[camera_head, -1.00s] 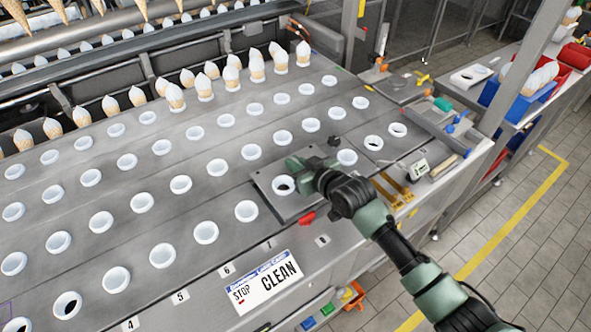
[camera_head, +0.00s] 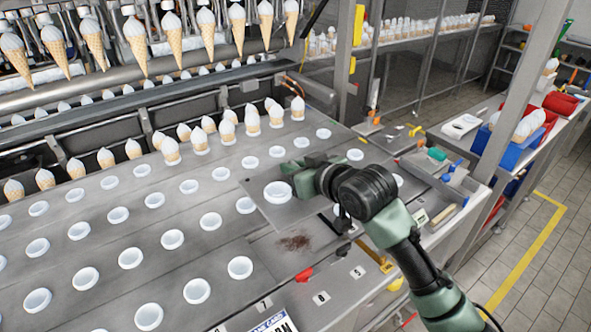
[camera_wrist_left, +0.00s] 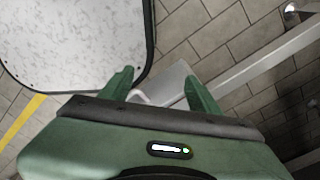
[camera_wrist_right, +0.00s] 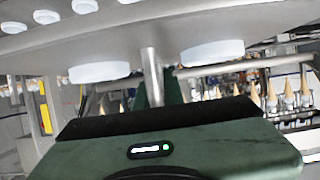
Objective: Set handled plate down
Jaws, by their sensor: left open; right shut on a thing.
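In the right wrist view the right gripper is shut on a round metal handle (camera_wrist_right: 151,66), with the plate's grey underside (camera_wrist_right: 180,22) and white cup bottoms above. My left gripper (camera_wrist_left: 160,90) is open and empty over the tiled floor; it is out of the head view.
A recessed bay with reddish-brown crumbs (camera_head: 294,242) lies just in front of the plate. Rows of white rings cover the deck (camera_head: 120,240). Ice-cream cones (camera_head: 228,127) stand behind.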

